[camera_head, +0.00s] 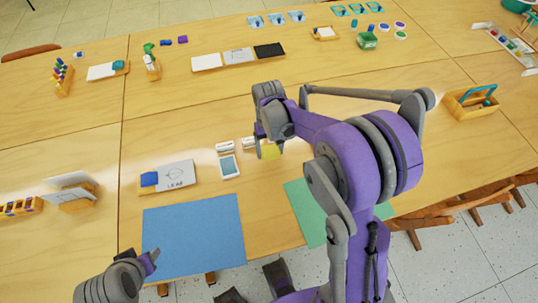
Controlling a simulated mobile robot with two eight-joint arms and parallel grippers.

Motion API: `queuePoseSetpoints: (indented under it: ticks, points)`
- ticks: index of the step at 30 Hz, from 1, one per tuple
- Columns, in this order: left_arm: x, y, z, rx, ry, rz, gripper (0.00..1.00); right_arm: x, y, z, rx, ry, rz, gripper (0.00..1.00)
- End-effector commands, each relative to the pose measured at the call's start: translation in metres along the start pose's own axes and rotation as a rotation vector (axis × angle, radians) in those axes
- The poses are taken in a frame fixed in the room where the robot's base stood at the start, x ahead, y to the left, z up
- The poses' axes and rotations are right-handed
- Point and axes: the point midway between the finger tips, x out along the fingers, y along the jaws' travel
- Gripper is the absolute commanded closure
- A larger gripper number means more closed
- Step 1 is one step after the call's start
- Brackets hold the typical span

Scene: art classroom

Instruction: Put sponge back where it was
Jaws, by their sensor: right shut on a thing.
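A yellow block that looks like the sponge (271,152) is in my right gripper (268,140), which is shut on it. The gripper holds it just right of the white-and-blue card (229,167), beside small white labelled blocks (225,147). Part of the sponge is hidden by the fingers, and I cannot tell whether it touches the table. My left gripper (151,262) is low at the left, by the lower left corner of the blue mat (193,236). Its jaws do not show clearly.
A tray (177,177) with paper and a blue block lies left of the card. A green mat (305,212) is partly behind my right arm. A wooden caddy (470,103) stands at the right. The table between the card and the back row of trays is clear.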

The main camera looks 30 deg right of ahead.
Motion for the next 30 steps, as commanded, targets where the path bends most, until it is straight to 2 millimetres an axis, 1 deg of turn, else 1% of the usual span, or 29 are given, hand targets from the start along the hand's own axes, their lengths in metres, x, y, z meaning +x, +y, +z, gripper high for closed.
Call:
queuePoseSetpoints:
  ticks: [6,8,15,19,20,21,23,24,30]
  points:
    - [0.002,0.0,0.002,0.0,-0.001,0.0,0.5,0.028,0.0,-0.003,0.0,0.0,0.0,0.76]
    - [0.002,0.0,0.002,0.0,-0.001,0.0,0.5,0.034,0.0,-0.004,-0.001,0.0,0.0,0.76]
    - [0.002,0.0,0.002,0.0,-0.001,0.0,0.5,0.035,0.0,-0.004,0.0,0.0,0.0,0.76]
    - [0.006,0.0,0.004,0.0,-0.003,0.0,0.5,0.04,0.0,-0.004,0.0,0.0,0.0,0.76]
    - [0.005,0.0,0.004,0.0,-0.003,0.0,0.5,0.039,0.0,-0.004,0.0,0.0,0.0,0.21]
    - [0.005,0.0,0.004,0.0,-0.002,0.0,0.5,0.038,0.0,-0.004,0.0,0.0,0.0,0.13]
    - [0.005,0.0,0.004,0.0,-0.002,0.0,0.5,0.038,0.0,-0.004,0.0,0.0,0.0,0.03]
    - [0.005,0.0,0.004,0.0,-0.002,0.0,0.5,0.038,0.0,-0.004,0.0,0.0,0.0,0.0]
    - [0.004,0.0,0.003,0.0,-0.002,0.0,0.5,0.038,0.0,-0.004,0.0,0.0,0.0,0.0]
